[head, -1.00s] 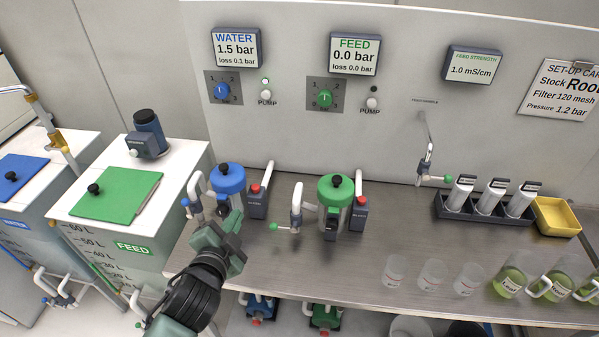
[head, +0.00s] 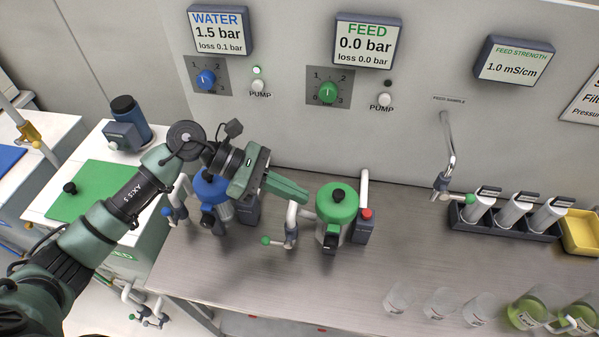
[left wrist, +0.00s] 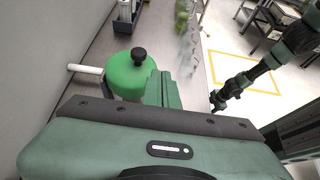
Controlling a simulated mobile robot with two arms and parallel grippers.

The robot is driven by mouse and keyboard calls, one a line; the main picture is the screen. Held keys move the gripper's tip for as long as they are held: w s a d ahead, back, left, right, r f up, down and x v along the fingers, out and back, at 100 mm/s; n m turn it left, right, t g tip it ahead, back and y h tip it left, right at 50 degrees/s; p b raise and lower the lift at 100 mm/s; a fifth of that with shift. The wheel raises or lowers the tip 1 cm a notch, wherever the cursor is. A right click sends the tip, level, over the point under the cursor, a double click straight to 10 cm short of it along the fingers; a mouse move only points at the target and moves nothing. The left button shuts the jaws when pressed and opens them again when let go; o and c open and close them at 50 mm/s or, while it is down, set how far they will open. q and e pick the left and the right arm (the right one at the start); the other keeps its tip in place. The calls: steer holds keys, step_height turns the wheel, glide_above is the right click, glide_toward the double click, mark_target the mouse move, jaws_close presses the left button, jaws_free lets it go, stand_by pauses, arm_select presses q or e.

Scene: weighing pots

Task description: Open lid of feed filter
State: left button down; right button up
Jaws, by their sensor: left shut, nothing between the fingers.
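The feed filter (head: 338,204) stands on the bench with its green lid on and a black knob on top. The lid also shows in the left wrist view (left wrist: 126,76), just beyond my fingers. My left gripper (head: 303,193) is shut and empty. Its fingertips point right, close to the left side of the green lid; I cannot tell whether they touch it. A dark clamp or handle shows low on the front of the filter. In the left wrist view another arm of mine shows at the right, but I cannot make out whether its gripper is open.
The blue-lidded water filter (head: 211,187) stands left, partly behind my left arm. A white pipe with a green-handled valve (head: 290,228) stands between the filters. A dark unit with a red button (head: 364,222) adjoins the feed filter. Clear cups (head: 397,298) stand at the front right.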

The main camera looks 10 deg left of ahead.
mark_target(334, 214)
arm_select(q)
steer(key=b+x, duration=0.1)
steer(key=x, duration=0.7)
steer(key=shift+w+d+f+b, duration=0.15)
steer(key=shift+w+d+b, duration=0.1)
steer(key=shift+d+b, duration=0.1)
steer(key=shift+d, duration=0.15)
steer(key=shift+s+d+f+b, duration=0.1)
steer(key=shift+f+b, duration=0.1)
steer(key=shift+b, duration=0.15)
arm_select(e)
steer(key=shift+s+a+f, duration=0.1)
steer(key=shift+s+f, duration=0.3)
steer(key=shift+s, duration=0.35)
steer(key=shift+s+f, duration=0.35)
steer(key=shift+s, duration=0.35)
steer(key=shift+s+a+f, duration=0.1)
steer(key=shift+s+f, duration=0.3)
steer(key=shift+s, duration=0.35)
steer(key=shift+f, duration=0.1)
